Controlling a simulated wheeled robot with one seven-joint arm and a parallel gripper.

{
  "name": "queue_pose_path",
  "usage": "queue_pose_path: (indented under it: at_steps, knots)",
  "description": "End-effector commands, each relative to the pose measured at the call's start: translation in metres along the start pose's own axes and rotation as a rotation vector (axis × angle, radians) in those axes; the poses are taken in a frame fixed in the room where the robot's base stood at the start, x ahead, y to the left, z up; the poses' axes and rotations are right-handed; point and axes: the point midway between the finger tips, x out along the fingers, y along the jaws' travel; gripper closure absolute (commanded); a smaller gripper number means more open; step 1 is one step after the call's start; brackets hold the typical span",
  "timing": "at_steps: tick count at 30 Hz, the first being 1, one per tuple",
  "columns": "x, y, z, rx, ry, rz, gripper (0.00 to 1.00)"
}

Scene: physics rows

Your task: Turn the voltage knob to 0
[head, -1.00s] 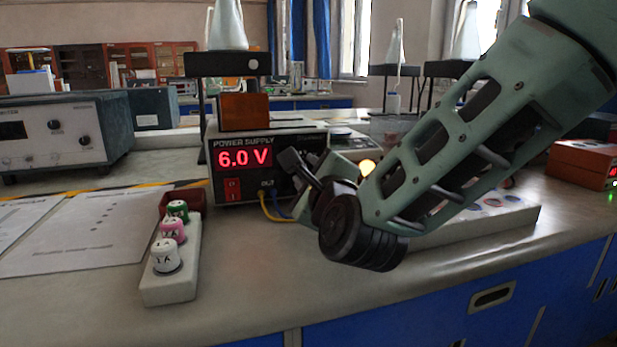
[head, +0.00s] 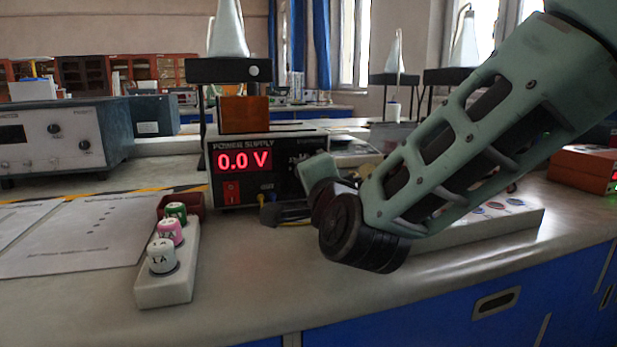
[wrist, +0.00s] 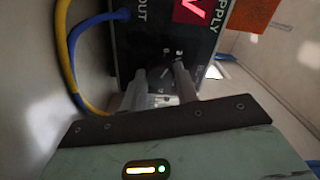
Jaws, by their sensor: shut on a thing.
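The power supply (head: 225,190) is a black box on the bench, left of my arm in the head view. Its red display (head: 245,161) reads 0.0 V. In the wrist view its front panel (wrist: 140,45) appears turned sideways. The dark voltage knob (wrist: 158,77) shows between my two fingers there, with marks around it. My gripper (wrist: 157,88) is shut on the knob, at the panel. In the head view my wrist and arm hide the knob and the fingers.
Blue and yellow cables (wrist: 70,60) run from the output beside my gripper. A white rack with several small labelled containers (head: 165,285) stands at the front left. An orange block (head: 245,114) sits on the supply. A grey instrument (head: 50,140) stands at the far left.

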Motion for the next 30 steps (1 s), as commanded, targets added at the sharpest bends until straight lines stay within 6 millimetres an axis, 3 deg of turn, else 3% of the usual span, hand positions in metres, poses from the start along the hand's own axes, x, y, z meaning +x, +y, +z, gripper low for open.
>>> queue_pose_path:
  at_steps: [13, 30]
  knots:
    - [-0.0005, 0.0013, 0.0009, -0.233, -0.003, 0.002, 0.93]
    - [-0.0006, 0.0018, 0.0009, -0.269, -0.003, 0.002, 0.92]
